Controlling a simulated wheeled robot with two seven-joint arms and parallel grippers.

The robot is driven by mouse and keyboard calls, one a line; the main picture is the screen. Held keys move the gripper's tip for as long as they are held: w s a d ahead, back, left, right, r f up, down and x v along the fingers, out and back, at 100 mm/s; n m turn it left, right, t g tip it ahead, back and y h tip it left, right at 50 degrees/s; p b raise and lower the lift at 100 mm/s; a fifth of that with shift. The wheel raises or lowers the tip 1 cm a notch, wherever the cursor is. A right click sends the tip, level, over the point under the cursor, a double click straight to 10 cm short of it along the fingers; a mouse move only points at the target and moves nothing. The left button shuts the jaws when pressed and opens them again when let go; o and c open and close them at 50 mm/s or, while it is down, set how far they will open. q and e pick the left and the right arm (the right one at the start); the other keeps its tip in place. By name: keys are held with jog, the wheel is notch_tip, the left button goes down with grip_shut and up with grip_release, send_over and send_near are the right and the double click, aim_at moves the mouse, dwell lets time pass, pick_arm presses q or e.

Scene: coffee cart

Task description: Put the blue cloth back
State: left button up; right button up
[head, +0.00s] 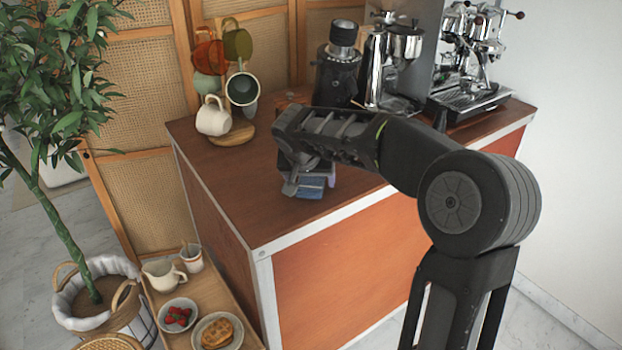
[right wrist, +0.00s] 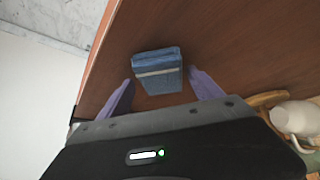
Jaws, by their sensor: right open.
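The blue cloth (right wrist: 157,72) is a small folded pad with a pale stripe, lying on the brown counter top near its front edge. In the head view the cloth (head: 311,188) shows partly, just below my right gripper (head: 308,185), which hides the rest of it. In the right wrist view the two purple fingers of the right gripper (right wrist: 160,95) stand apart on either side of the cloth's near end. The gripper is open, and I cannot tell whether the fingers touch the cloth. My left gripper is not in view.
A mug tree with several mugs (head: 213,116) stands on a round wooden base at the counter's back left. A black grinder (head: 338,72) and an espresso machine (head: 470,90) stand at the back. The counter's front left (head: 245,215) is clear. A low wooden tray with food stands below left.

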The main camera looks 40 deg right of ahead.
jog(key=shift+r, duration=0.1)
jog(key=shift+r, duration=0.15)
jog(key=v, duration=1.1)
jog(key=shift+s+r, duration=0.2)
jog(key=shift+r, duration=0.15)
jog(key=shift+a, duration=0.2)
